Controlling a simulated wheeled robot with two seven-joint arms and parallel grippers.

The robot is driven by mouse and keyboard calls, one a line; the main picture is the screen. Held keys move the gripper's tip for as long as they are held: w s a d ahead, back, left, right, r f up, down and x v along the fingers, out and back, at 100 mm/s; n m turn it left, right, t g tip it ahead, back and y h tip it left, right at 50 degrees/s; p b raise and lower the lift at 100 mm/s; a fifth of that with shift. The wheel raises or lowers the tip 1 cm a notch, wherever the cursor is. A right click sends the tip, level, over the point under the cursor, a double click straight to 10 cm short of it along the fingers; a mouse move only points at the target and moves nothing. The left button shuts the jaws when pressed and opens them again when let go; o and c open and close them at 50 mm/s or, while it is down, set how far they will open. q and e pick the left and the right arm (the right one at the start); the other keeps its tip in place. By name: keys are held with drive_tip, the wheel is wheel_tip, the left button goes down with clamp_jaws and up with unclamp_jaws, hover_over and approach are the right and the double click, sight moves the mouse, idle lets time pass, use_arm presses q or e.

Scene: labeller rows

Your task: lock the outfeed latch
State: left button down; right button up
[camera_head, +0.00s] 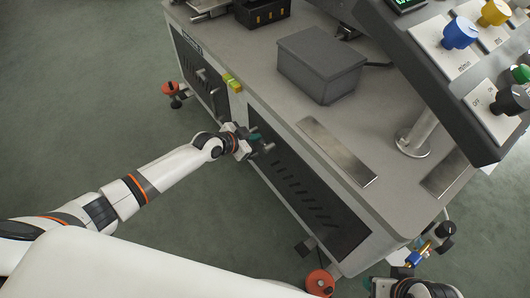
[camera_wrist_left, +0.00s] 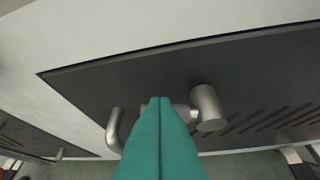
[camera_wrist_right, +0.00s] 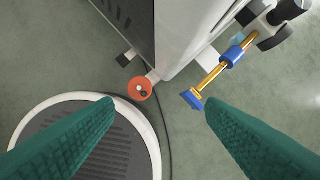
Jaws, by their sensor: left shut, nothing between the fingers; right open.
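A silver latch with a round barrel-shaped knob (camera_wrist_left: 208,108) sits on a dark louvred door (camera_wrist_left: 150,75) in the left wrist view. A bent metal handle (camera_wrist_left: 115,130) is beside it on the left. I cannot read which latch is the outfeed one. My left gripper (camera_wrist_left: 162,100) is shut and empty; its teal fingertips are in front of the bar between handle and knob, partly hiding it. Contact cannot be told. In the head view my left gripper (camera_head: 262,144) is at the door's upper left. My right gripper (camera_wrist_right: 160,102) is open and empty over the floor.
A yellow rod with blue ends (camera_wrist_right: 215,74) juts from the machine corner near my right fingers. An orange-topped machine foot (camera_wrist_right: 140,90) is close by. A second dark door (camera_head: 200,72) is further left. A control panel (camera_head: 455,75) overhangs the worktop (camera_head: 270,85).

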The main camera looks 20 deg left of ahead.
use_arm(q)
drive_tip(key=shift+w+a+f+b, duration=0.2)
drive_tip(key=shift+w+f+b, duration=0.1)
drive_tip(key=shift+b, duration=0.2)
use_arm(e)
drive_tip(key=shift+w+a+r+t+y, duration=0.15)
drive_tip(key=shift+w+a+t, duration=0.15)
drive_tip(key=shift+w+t, duration=0.6)
drive_tip(key=shift+w+a+t+y, duration=0.15)
drive_tip(key=shift+w+a+t, duration=0.2)
drive_tip(key=shift+w, duration=0.95)
drive_tip(key=shift+d, duration=0.1)
